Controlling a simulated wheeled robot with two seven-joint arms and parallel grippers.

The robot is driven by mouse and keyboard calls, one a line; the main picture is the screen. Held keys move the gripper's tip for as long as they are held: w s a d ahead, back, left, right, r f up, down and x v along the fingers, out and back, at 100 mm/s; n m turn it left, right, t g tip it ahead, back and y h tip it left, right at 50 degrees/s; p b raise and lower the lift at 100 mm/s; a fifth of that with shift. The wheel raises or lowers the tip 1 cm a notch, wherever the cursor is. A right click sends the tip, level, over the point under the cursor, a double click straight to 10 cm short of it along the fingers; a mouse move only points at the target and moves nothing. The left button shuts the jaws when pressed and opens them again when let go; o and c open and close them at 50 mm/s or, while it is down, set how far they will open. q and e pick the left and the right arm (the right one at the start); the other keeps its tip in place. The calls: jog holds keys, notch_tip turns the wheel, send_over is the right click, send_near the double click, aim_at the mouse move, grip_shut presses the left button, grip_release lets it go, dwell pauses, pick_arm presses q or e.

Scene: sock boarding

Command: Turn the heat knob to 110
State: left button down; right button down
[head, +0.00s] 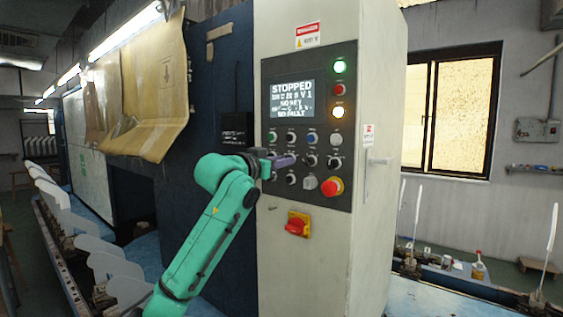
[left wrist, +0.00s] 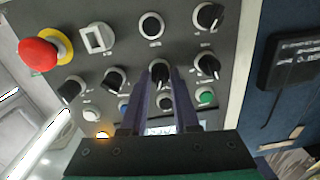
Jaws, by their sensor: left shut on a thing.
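The grey control panel (head: 345,63) is on the front of a tall pale cabinet. My left gripper (head: 289,160) reaches it from the left, at its lower left part. In the left wrist view the two purple fingers (left wrist: 160,76) are shut around a black knob (left wrist: 160,66) with a pale pointer mark. The fingers hide part of this knob and its scale. Its label is too small to read, so I cannot tell its setting. More black knobs (left wrist: 115,78) sit beside it. My right gripper is not in view.
The panel's screen (head: 292,100) reads STOPPED. A red emergency button (head: 331,186) sits at the lower right of the panel, and a red and yellow switch (head: 297,224) below it. A dark box (head: 237,128) stands out left of the panel. Lit lamps (head: 339,67) show at upper right.

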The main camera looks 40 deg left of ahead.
pick_arm(q)
jog(key=shift+n, duration=0.3)
jog(key=shift+n+p, duration=0.65)
jog(key=shift+n, duration=2.85)
jog(key=c, duration=0.7)
grip_release()
jog(key=shift+o, duration=0.2)
jog(key=shift+s, duration=0.15)
